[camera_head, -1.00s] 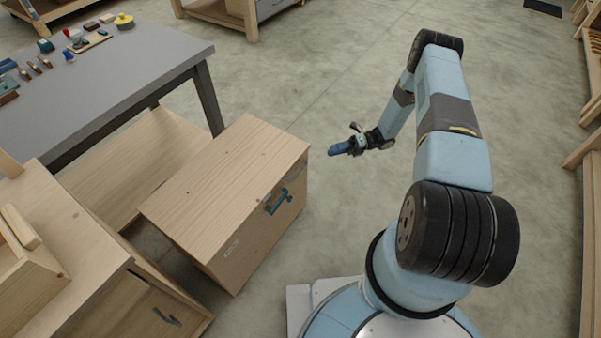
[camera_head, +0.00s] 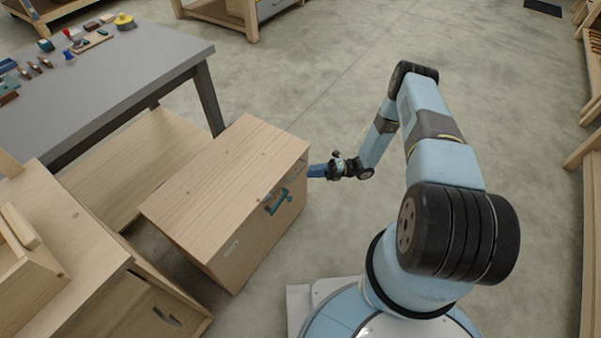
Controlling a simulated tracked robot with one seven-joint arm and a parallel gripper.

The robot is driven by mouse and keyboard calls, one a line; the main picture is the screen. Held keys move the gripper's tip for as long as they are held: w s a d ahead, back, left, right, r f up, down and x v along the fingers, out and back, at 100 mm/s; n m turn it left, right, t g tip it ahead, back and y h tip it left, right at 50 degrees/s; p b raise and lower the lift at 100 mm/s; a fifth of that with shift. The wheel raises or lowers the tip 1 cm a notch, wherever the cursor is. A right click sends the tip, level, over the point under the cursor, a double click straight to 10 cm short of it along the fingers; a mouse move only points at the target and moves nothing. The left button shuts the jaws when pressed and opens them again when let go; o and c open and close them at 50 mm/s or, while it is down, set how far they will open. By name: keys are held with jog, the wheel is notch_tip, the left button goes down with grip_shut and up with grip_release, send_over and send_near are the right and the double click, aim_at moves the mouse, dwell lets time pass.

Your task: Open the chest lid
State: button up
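The wooden chest (camera_head: 226,190) stands on the floor left of the middle, with its flat lid (camera_head: 222,172) lying shut on top. A teal handle (camera_head: 277,200) is on its front face, close below the lid's front edge. My gripper (camera_head: 312,171) is at the chest's right front corner, near the lid's edge and right of the handle. Its blue fingers point left toward the chest. I cannot tell whether they touch it. The fingers are too small and seen too much from the side to tell whether they are open.
A grey-topped workbench (camera_head: 130,75) with several small tools stands behind and left of the chest. A wooden cabinet (camera_head: 85,250) is close on the chest's left. Wooden shelving (camera_head: 590,150) is at the far right.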

aim_at(299, 171)
jog(key=a, duration=0.4)
jog(key=a+r, duration=0.1)
jog(key=a, duration=0.1)
jog(key=shift+s+a, duration=0.15)
jog(key=shift+s, duration=0.25)
grip_shut()
